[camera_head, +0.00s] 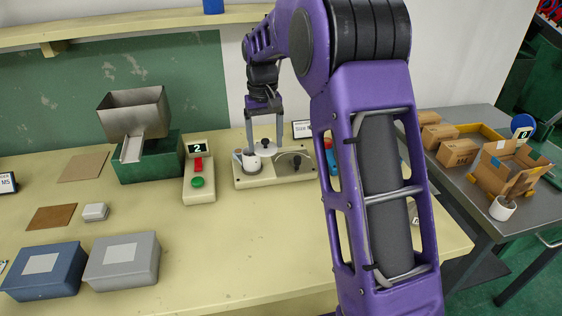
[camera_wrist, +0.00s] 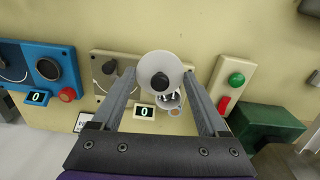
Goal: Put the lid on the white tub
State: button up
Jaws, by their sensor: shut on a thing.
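My gripper (camera_wrist: 161,76) is shut on the lid, with its two fingers at opposite sides of the rim. The lid (camera_wrist: 148,67) is a pale disc with a black knob, seen from above in the wrist view. The white tub (camera_head: 251,164) stands on the left part of a cream fixture. In the wrist view the tub (camera_wrist: 178,106) shows partly from behind the lid, with small metal pieces visible inside. In the head view my gripper (camera_head: 264,143) is just above and slightly right of the tub. Whether lid and tub touch I cannot tell.
The cream fixture (camera_head: 300,177) has a dark dial at its right. A button box (camera_head: 199,183) and a green hopper base (camera_head: 150,165) stand to the left. A blue unit (camera_wrist: 40,75) lies at left in the wrist view. The front middle of the bench is clear.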

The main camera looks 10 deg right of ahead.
jog(key=w+a+r+n+p, duration=0.1)
jog(key=w+a+n+p, duration=0.15)
jog(key=w, duration=0.65)
jog(key=shift+s+a+f+b, duration=0.15)
jog(key=shift+f+b, duration=0.45)
jog(key=shift+f, duration=1.05)
jog(key=shift+w+a+f+b, duration=0.15)
jog(key=shift+f+b, duration=0.45)
jog(key=shift+f, duration=1.05)
jog(key=shift+s+f, duration=0.1)
jog(key=shift+f, duration=0.45)
jog(key=o, duration=1.2)
jog(key=shift+r, duration=0.1)
notch_tip(320, 180, up, 17)
jog(key=shift+r+p, duration=0.15)
jog(key=shift+p, duration=0.7)
